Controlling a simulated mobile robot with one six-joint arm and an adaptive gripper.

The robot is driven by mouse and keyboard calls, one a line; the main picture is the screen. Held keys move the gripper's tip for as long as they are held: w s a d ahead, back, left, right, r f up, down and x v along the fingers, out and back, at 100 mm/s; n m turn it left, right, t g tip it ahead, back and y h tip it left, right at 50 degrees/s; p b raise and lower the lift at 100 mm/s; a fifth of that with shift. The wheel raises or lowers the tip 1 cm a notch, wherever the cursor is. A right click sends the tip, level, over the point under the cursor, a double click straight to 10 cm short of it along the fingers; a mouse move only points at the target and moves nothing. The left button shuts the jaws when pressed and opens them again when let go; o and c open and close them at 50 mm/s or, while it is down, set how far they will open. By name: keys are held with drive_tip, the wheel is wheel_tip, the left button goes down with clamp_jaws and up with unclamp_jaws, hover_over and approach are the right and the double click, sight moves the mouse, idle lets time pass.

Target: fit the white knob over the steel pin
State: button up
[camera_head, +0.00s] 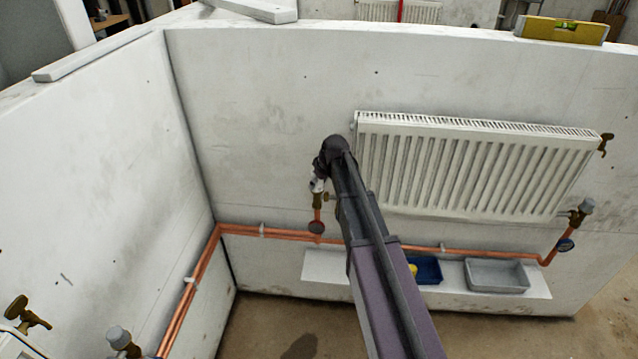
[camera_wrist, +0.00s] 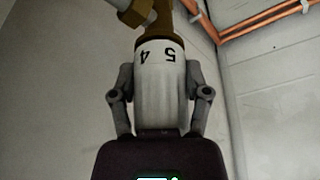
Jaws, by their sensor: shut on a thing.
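The white knob (camera_wrist: 160,90) is marked 5 and 4 in the wrist view. My gripper (camera_wrist: 160,72) is shut on it, with one finger on each side. The knob's far end is at the brass valve body (camera_wrist: 166,22), lined up with it or nearly so. The steel pin is hidden, so I cannot tell how far the knob sits over it. In the head view my gripper (camera_head: 319,178) is at the brass valve (camera_head: 317,201) left of the radiator (camera_head: 460,165), and a small white part of the knob shows there.
Copper pipes (camera_head: 380,244) run along the walls below. A shelf (camera_head: 325,268) holds a blue tray (camera_head: 430,271) and a grey tray (camera_head: 495,275). A capped valve (camera_head: 586,207) is at the radiator's right. A yellow level (camera_head: 562,30) lies on the wall top. Wall left of my gripper is clear.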

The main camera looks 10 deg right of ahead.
idle(0.4)
drive_tip(key=o, duration=1.3)
drive_tip(key=shift+r, duration=0.1)
drive_tip(key=shift+r+p, duration=4.2)
drive_tip(key=shift+p, duration=0.15)
drive_tip(key=s+m+g, duration=0.1)
drive_tip(key=s+m, duration=0.1)
drive_tip(key=s, duration=0.7)
drive_tip(key=s+f+m+g+h, duration=0.1)
drive_tip(key=s+m, duration=0.1)
drive_tip(key=s, duration=0.8)
drive_tip(key=s+m+g+h, duration=0.1)
drive_tip(key=s+m+g, duration=0.1)
drive_tip(key=s, duration=0.7)
drive_tip(key=shift+s+f, duration=0.25)
drive_tip(key=shift+s, duration=0.1)
